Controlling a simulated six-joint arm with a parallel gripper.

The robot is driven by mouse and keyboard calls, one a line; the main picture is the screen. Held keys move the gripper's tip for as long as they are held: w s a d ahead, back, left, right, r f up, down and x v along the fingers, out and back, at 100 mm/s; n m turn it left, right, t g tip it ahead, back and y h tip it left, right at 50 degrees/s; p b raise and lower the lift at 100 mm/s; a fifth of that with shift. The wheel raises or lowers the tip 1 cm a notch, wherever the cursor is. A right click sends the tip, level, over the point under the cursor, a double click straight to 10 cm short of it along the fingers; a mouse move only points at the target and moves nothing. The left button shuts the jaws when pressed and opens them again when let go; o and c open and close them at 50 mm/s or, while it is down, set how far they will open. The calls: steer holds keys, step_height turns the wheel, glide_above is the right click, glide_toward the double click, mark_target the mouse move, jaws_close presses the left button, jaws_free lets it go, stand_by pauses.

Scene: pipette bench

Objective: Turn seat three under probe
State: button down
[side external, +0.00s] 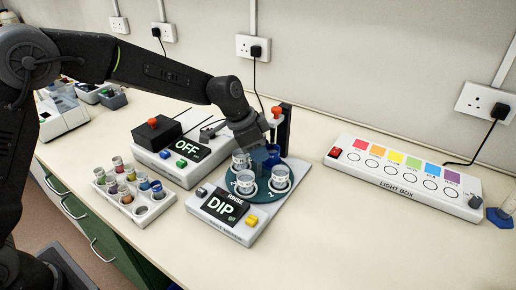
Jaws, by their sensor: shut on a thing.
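A dark green turntable (262,196) sits on a white rinse unit (216,211) whose screen reads "RINSE DIP". Clear cups stand in its seats, one at the front right (279,179), one at the front left (245,182) and one behind on the left (240,160). Numerals are marked on the disc, too small to read surely. A dark post (285,128) with an orange-red top part rises behind the turntable; the probe itself is hidden or unclear. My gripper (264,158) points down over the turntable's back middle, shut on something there. My fingers hide most of what they hold.
A white unit with an "OFF" screen (188,149) stands behind left. A white rack (133,190) of small coloured vials lies left of the turntable. A light box (405,178) with coloured squares is at the right. The bench front right is clear.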

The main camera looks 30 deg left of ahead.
steer(key=shift+m+g+h, duration=0.4)
steer(key=shift+m, duration=1.1)
steer(key=c, duration=0.8)
jaws_free()
steer(key=shift+c, duration=0.2)
steer(key=v, duration=1.4)
steer(key=shift+w, duration=0.15)
